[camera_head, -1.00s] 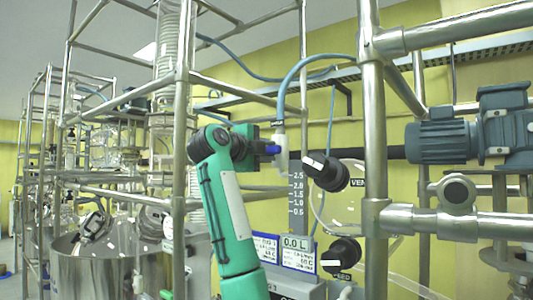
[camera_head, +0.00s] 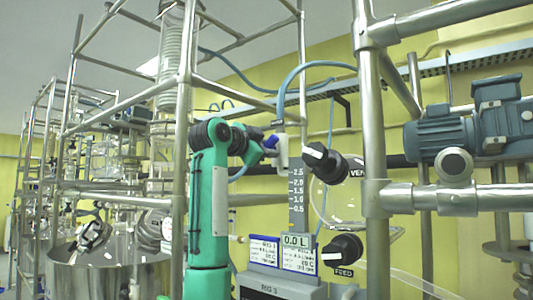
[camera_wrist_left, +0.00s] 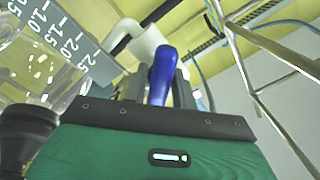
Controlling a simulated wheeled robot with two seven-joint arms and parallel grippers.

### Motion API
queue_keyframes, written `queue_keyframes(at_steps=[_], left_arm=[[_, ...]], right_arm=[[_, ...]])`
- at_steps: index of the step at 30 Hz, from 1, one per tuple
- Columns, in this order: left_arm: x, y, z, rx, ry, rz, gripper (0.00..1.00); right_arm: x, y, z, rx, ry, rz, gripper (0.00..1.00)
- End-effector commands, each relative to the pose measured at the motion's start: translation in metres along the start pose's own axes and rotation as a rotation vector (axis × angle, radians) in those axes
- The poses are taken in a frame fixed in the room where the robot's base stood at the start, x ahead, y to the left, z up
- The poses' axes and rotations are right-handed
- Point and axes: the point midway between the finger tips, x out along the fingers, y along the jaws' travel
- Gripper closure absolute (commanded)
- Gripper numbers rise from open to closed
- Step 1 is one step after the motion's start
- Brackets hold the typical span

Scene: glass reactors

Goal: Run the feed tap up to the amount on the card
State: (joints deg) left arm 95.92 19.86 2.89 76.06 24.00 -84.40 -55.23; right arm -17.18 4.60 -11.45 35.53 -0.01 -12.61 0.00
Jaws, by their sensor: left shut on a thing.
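The blue tap lever (camera_head: 271,141) sits on a white valve body (camera_head: 282,150) below a curved blue hose. My left gripper (camera_head: 265,148) is shut on this lever; in the left wrist view the lever (camera_wrist_left: 161,76) stands between the dark fingers. Below the valve is a grey scale (camera_head: 298,190) marked 0.5 to 2.5. The display (camera_head: 296,240) reads 0.0 L. Two cards (camera_head: 264,251) (camera_head: 299,256) hang below it, their print too small to read surely. A black FEED knob (camera_head: 342,248) is at lower right. My right gripper is not in view.
A black knob labelled VENT (camera_head: 325,160) is right of the scale. A steel post (camera_head: 374,150) with crossbars and a blue-grey motor (camera_head: 440,135) stand at the right. Another steel post (camera_head: 182,150) is close left of my arm. A steel vessel (camera_head: 110,270) stands lower left.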

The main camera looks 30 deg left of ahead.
Motion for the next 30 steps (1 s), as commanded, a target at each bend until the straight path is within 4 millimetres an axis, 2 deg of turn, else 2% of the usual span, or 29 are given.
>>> queue_keyframes(at_steps=[12, 30], left_arm=[[0.0001, 0.0002, 0.0000, -0.214, 0.001, -0.001, 0.96], [-0.0002, -0.0006, -0.0007, -0.253, 0.001, -0.002, 0.96]], right_arm=[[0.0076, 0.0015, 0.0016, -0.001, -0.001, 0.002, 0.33], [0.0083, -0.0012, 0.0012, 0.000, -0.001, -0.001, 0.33]])
